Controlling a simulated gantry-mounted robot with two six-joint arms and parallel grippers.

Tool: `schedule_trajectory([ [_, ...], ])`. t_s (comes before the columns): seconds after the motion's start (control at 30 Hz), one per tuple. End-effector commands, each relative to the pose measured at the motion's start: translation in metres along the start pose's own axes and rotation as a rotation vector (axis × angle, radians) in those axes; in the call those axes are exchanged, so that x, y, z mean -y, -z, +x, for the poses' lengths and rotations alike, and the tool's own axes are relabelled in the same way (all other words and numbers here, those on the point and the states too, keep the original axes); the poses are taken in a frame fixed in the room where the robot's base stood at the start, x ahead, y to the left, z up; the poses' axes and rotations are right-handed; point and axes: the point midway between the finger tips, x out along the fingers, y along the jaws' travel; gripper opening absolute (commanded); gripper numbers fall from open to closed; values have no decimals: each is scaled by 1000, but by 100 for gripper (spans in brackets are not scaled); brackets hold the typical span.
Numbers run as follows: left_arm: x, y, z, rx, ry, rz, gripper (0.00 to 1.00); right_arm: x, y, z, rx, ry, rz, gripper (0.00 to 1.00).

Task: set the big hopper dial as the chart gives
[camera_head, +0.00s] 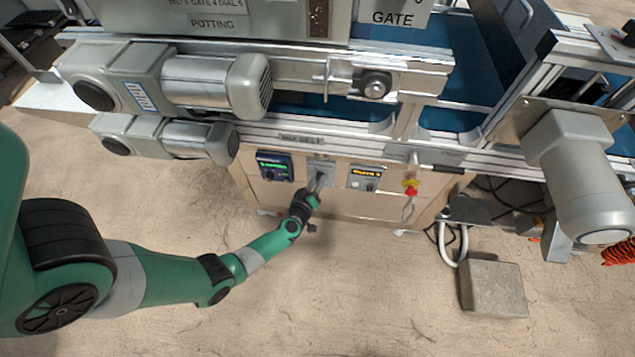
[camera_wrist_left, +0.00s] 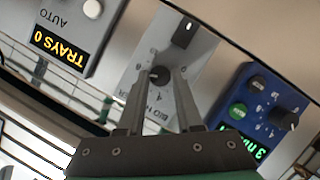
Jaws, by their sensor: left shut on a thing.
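A grey dial panel (camera_head: 322,166) sits on the front of the wooden cabinet below the belt. In the left wrist view the panel (camera_wrist_left: 147,50) carries a black round dial knob (camera_wrist_left: 159,74) with marks around it and partly hidden lettering. My left gripper (camera_head: 317,182) reaches the panel from the front. In the left wrist view its two fingers (camera_wrist_left: 160,84) are shut on the dial knob, one on each side. The exact pointer setting is hard to read. My right gripper is not in view.
A blue control box (camera_head: 275,167) with knobs and a green display is left of the panel. A "TRAYS 0" box (camera_wrist_left: 75,38) is on its other side, also in the head view (camera_head: 367,178). Motors overhang above.

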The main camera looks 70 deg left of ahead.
Motion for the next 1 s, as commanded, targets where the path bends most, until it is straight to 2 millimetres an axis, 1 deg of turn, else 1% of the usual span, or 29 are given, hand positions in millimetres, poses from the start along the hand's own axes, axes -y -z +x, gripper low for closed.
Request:
schedule_trajectory([
  [0.43,0,0,0,0,-4,-12,0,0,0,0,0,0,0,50],
  [0.47,0,0,0,0,-4,-12,38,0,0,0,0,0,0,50],
  [0.6,0,0,0,0,-4,-11,63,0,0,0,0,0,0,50],
  [0.63,0,0,0,0,-4,-11,64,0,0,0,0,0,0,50],
  [0.87,0,0,0,0,-4,-11,64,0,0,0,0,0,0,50],
  [0.97,-1,1,-5,1,-5,-10,64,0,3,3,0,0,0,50],
  [1.0,-1,1,-10,2,-4,-9,64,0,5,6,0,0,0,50],
])
